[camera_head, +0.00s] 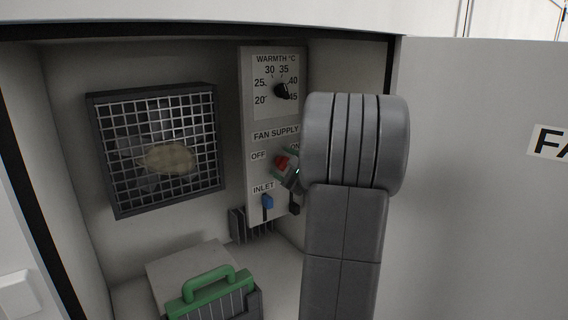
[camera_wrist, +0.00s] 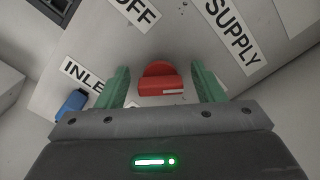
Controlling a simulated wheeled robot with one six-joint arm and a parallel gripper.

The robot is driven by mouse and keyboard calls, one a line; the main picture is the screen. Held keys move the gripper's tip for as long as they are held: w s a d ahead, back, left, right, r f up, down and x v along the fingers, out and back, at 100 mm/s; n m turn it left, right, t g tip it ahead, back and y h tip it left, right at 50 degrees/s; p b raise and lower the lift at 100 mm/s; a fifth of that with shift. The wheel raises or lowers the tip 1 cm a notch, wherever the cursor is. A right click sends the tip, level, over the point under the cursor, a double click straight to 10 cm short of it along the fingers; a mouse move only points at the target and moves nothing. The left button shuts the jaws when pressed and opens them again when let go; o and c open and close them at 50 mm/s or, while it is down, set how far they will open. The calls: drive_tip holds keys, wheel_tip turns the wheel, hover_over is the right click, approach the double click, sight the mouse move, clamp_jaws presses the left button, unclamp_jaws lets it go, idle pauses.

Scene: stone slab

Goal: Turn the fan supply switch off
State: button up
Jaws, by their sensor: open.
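The fan supply switch is a red rotary knob (camera_head: 281,162) on the grey control panel (camera_head: 252,205), between the OFF label (camera_head: 258,156) and a partly hidden ON label (camera_head: 295,147). In the wrist view the red knob (camera_wrist: 158,88) sits between the two green fingers of my gripper (camera_wrist: 160,77). The fingers are open, one on each side, with gaps to the knob visible in that view. In the head view my gripper (camera_head: 287,168) is at the knob, partly hidden by my grey wrist. I cannot tell clearly which label the knob points to.
Above is a black warmth dial (camera_head: 282,91). Below is a blue inlet lever (camera_head: 267,202), close to the left finger in the wrist view (camera_wrist: 73,103). A fan grille (camera_head: 156,146) is at left, a green-handled box (camera_head: 208,290) below, and an open door (camera_head: 480,200) at right.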

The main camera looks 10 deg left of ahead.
drive_tip(key=c, duration=1)
drive_tip(key=shift+f, duration=0.1)
